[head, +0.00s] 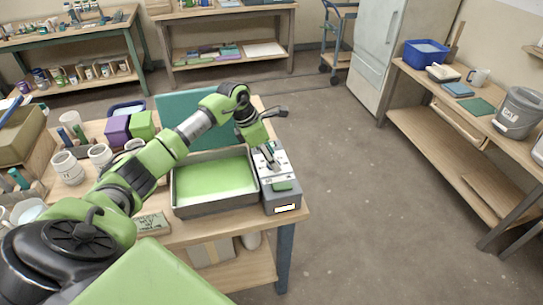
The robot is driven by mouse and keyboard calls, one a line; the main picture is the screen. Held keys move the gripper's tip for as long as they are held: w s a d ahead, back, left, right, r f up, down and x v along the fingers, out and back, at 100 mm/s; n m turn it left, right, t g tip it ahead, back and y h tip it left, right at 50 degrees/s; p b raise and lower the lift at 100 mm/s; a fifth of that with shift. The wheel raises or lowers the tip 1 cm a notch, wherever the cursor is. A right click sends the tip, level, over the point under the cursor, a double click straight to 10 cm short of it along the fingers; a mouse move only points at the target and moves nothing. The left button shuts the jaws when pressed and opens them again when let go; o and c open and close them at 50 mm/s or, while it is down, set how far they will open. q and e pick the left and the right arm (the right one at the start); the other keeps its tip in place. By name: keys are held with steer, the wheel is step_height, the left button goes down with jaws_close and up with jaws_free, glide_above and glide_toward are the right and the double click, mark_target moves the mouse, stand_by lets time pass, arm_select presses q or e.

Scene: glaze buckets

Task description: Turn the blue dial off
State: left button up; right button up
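My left arm reaches in from the left, over the table. Its gripper (271,160) points down at a grey control box (281,205) with a pale top panel, at the table's right end. The fingertips are at or just above the panel; I cannot tell whether they touch it or how far apart they are. A green part (283,186) shows on the panel in front of the fingers. No blue dial can be made out; the gripper covers part of the panel. My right gripper is not in view.
A grey tray of green glaze (214,184) sits directly left of the box, with a teal board (190,106) behind. Cups (67,168) and purple and green blocks (142,126) stand further left. The floor right of the table is clear.

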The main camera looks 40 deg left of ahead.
arm_select(q)
steer(key=c, duration=1.1)
